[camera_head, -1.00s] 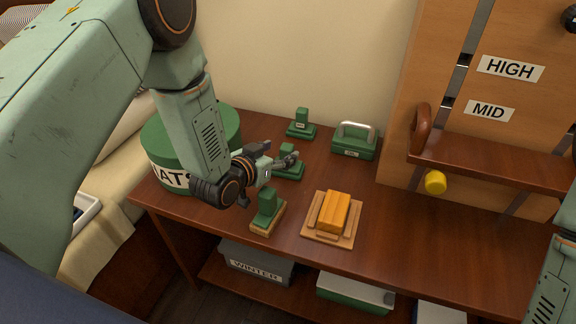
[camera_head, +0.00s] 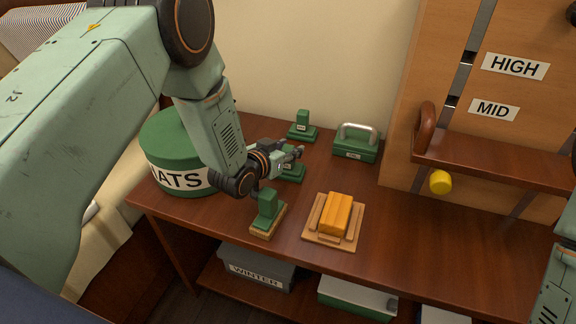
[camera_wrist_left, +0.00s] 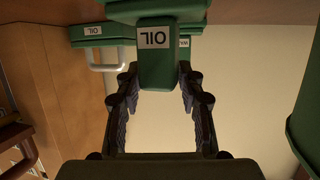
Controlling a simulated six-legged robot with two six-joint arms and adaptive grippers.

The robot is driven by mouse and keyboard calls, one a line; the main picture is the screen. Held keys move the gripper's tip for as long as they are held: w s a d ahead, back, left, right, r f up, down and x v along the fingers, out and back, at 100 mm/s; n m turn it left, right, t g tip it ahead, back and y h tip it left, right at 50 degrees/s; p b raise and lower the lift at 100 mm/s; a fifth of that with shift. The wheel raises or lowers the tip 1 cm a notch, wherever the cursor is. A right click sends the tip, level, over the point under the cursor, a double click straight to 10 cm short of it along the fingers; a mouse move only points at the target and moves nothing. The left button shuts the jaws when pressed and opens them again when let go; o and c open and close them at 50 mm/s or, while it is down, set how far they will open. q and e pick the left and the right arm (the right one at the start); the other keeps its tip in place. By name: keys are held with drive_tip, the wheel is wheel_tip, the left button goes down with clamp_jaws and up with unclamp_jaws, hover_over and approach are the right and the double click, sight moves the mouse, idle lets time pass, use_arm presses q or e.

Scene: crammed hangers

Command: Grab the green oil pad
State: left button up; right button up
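The green oil pad (camera_wrist_left: 165,57), a block with a white OIL label on its upright grip, is between the fingertips of my left gripper (camera_wrist_left: 158,78) in the upside-down left wrist view. The fingers are spread with a small gap on each side of the grip, so the gripper is open. In the head view my left gripper (camera_head: 295,153) reaches over the table at this pad (camera_head: 292,174), partly hiding it. My right gripper is out of view; only part of that arm shows at the lower right.
A second green pad (camera_head: 303,124) stands behind. A green pad on a wooden base (camera_head: 267,208) is in front. A green box with a handle (camera_head: 355,148) and an orange block (camera_head: 336,215) are to the right. A round green hat box (camera_head: 178,150) is at left.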

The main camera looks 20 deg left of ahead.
use_arm(q)
clamp_jaws()
drive_tip(key=shift+r, duration=0.15)
